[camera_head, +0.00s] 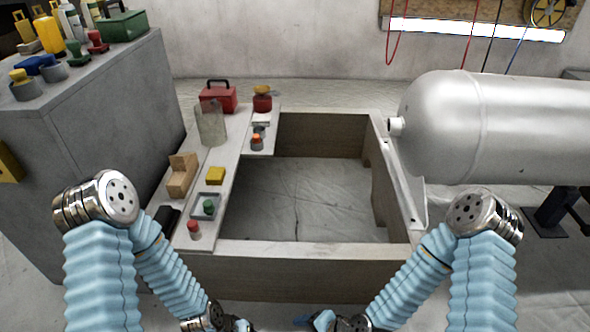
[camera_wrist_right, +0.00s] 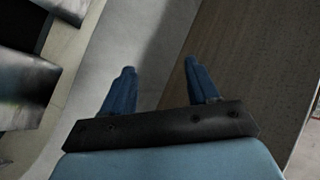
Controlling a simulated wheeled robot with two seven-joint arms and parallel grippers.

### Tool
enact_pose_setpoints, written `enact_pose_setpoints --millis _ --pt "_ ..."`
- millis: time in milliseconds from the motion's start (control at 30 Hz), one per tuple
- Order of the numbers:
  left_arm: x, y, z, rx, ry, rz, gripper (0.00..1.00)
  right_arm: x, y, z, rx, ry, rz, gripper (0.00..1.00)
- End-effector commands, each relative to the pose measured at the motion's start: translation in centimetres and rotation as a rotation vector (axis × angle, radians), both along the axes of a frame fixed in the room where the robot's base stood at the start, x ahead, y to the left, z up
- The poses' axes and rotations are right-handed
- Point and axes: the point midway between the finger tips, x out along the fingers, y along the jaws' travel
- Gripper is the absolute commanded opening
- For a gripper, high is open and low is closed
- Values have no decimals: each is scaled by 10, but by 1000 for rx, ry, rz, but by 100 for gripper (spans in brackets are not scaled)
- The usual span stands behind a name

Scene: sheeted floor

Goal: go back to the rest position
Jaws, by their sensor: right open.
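My right gripper (camera_wrist_right: 159,66) shows in the right wrist view with its two blue fingers apart and nothing between them. In the head view my right gripper (camera_head: 322,319) is at the bottom edge, in front of the wooden frame's near wall, and partly cut off. My left arm bends down to the bottom edge of the head view. Only a small part of the left gripper (camera_head: 238,325) shows there, and its fingers cannot be made out.
An open wooden frame (camera_head: 320,250) stands ahead, with small objects and a red toolbox (camera_head: 220,98) on its left boards. A grey cabinet (camera_head: 95,120) stands left. A large silver tank (camera_head: 500,125) is at the right. The floor inside the frame is clear.

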Motion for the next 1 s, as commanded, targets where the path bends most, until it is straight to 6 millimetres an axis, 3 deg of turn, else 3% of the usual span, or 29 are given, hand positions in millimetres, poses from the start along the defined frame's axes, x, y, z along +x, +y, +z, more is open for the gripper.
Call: enact_pose_setpoints --millis 200,267,300,700,800,1000 --pt "0 0 0 0 0 0 60 -19 -70 -22 -340 -42 428 59" --pt "0 0 0 0 0 0 60 -23 -87 -22 -394 -41 531 59" --pt "0 0 12 0 1 0 60 -26 -92 -10 -408 -40 575 59" --pt "-4 -5 126 -3 3 -13 60 -30 -84 102 -396 -41 578 59" --pt "-4 -6 138 -3 3 -15 60 -31 -83 115 -396 -42 580 59" --pt "-5 -7 142 -3 4 -17 60 -31 -82 118 -395 -42 581 59"
